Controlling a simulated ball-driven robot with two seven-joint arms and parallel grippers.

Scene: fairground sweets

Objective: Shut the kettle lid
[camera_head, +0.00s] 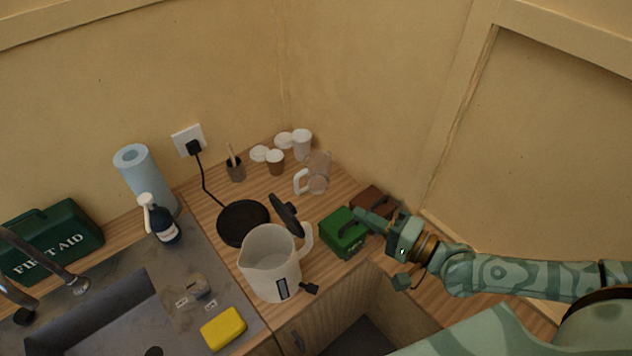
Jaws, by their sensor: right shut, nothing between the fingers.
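The white kettle (270,265) stands upright at the front of the wooden counter, beside its round black base (243,222). Its dark lid (286,215) is raised, tilted up at the handle side, and the kettle's mouth is open. My right gripper (358,212) reaches in from the right, shut and empty, to the right of the lid and above or beside a green box (343,233). It is apart from the lid. My left gripper is not in view.
A brown box (372,199) stands behind my right gripper. A glass jug (317,172) and several tubs (301,145) stand at the back.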

